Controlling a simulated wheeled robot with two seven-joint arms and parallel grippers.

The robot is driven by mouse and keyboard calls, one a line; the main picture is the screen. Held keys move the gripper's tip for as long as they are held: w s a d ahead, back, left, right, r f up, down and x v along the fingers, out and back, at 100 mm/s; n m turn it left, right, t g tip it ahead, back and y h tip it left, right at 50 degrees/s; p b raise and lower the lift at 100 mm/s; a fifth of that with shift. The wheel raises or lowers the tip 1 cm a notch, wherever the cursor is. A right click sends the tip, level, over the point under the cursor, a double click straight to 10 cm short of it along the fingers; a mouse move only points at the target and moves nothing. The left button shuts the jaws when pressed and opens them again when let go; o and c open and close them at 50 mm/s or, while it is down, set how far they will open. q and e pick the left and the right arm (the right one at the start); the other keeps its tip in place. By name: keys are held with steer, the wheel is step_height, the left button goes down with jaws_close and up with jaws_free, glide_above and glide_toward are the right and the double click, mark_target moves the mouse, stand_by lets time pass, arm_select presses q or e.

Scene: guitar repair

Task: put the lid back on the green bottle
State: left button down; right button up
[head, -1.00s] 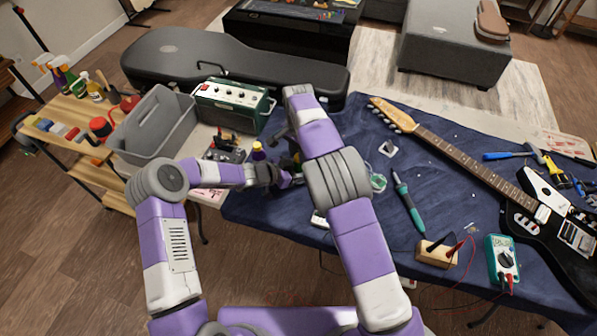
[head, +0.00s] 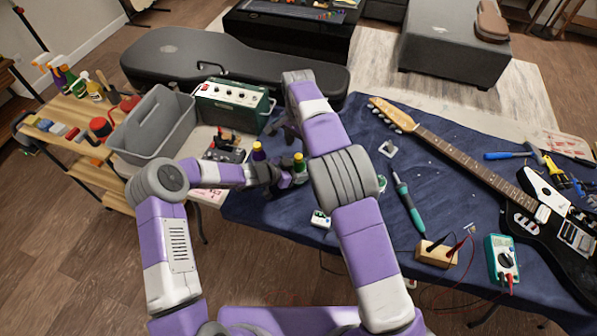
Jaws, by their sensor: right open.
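The green bottle (head: 299,168) stands upright on the blue-covered table, just left of my right forearm.
A green amplifier (head: 232,103) and grey tote (head: 155,128) are at left. A guitar (head: 465,163), screwdriver-like tool (head: 408,202) and multimeter (head: 502,260) lie to the right.

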step_height(320, 180, up, 8)
stand_by(0.4)
arm_select(q)
steer(key=shift+c, duration=1.6)
jaws_free()
arm_select(e)
steer(key=shift+f, duration=0.1)
arm_select(q)
steer(key=shift+p+v, duration=0.7)
steer(key=shift+v, duration=3.1)
arm_select(e)
steer(key=shift+r, duration=0.75)
